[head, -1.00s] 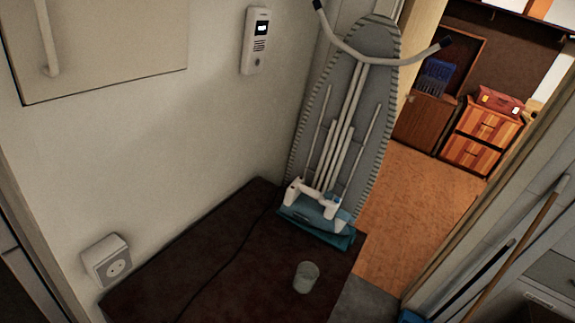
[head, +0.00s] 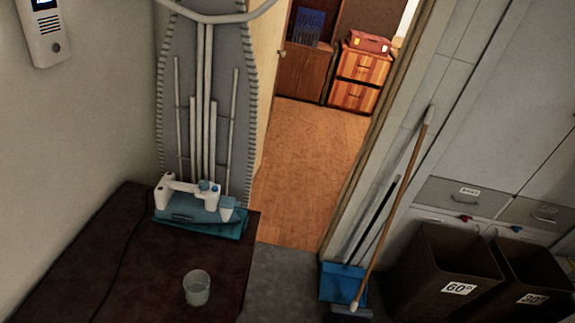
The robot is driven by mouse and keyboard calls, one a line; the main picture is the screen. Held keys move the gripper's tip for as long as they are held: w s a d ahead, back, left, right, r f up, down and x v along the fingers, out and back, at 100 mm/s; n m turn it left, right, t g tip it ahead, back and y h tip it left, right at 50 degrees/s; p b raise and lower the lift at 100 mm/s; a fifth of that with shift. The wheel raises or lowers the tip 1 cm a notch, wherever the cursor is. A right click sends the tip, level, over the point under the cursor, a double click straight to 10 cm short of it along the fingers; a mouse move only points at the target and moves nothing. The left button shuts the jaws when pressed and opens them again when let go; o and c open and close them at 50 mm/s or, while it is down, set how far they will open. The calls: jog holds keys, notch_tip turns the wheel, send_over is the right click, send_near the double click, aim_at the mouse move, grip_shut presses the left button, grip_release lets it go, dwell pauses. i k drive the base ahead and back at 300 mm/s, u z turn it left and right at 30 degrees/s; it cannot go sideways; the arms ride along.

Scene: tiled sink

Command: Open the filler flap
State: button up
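A white and teal appliance (head: 198,203), which looks like a steam iron, sits at the far end of a dark brown tabletop (head: 85,265), in front of an upright ironing board (head: 206,95). A small blue round part shows on its top. A filler flap cannot be made out at this size. A clear cup or glass (head: 197,288) stands on the tabletop nearer to me, close to its right edge. My gripper is not in view.
A dark cable (head: 122,255) runs across the tabletop. Right of it are grey floor, an open doorway with orange floor (head: 305,155), a blue dustpan (head: 342,282), a leaning broom (head: 392,215) and dark bins (head: 447,268). A wall handset (head: 43,28) hangs at upper left.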

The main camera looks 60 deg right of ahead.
aim_at(226, 202)
jog(key=z, duration=0.65)
jog(key=k, duration=1.1)
jog(key=z, duration=0.4)
jog(key=i, duration=1)
jog(key=z, duration=0.3)
jog(key=i, duration=1.2)
jog(key=u, duration=0.4)
